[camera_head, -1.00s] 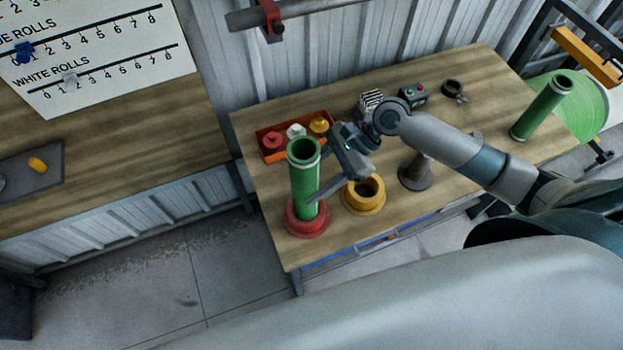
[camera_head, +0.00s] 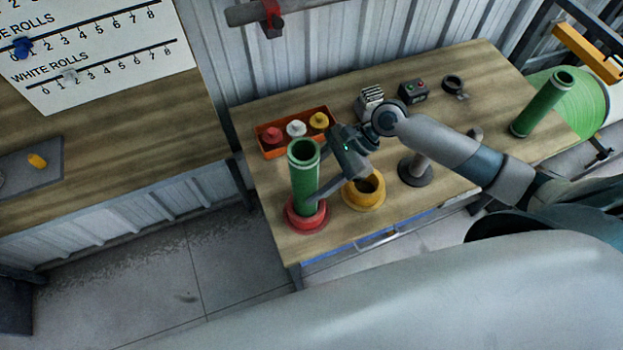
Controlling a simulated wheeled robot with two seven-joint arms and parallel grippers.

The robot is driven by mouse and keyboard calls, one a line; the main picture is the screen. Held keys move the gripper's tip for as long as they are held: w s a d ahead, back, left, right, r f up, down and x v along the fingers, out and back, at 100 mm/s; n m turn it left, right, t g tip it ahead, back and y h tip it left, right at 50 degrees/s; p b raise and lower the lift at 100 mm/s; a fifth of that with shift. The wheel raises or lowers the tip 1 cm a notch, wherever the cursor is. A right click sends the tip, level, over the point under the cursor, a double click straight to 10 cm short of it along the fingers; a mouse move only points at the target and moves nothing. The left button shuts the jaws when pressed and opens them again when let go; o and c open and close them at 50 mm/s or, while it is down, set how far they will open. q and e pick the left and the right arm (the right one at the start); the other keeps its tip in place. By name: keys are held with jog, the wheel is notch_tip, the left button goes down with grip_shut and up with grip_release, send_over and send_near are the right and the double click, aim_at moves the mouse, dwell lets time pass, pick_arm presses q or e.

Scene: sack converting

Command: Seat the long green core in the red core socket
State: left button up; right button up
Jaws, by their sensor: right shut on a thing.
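A green core (camera_head: 305,178) stands upright at the red core socket (camera_head: 307,218), near the table's left front corner. Its lower end appears to be inside the socket's ring; how deep it sits is hidden. My right gripper (camera_head: 313,187) comes from the right and is shut on this core, low on its body. Another green core (camera_head: 543,104) stands tilted in the picture at the table's right end. My left gripper is not in view.
A yellow socket (camera_head: 364,197) and a dark grey socket (camera_head: 416,175) stand right of the red one. An orange tray (camera_head: 268,153) with red, white and yellow pieces lies behind. A control box (camera_head: 413,91) and a black ring (camera_head: 452,83) are at the back.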

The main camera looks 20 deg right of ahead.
jog(key=shift+f, duration=0.35)
jog(key=o, duration=1.5)
jog(key=b+v, duration=0.5)
jog(key=v, duration=1.2)
jog(key=shift+d+r+b, duration=0.15)
jog(key=shift+b, duration=0.25)
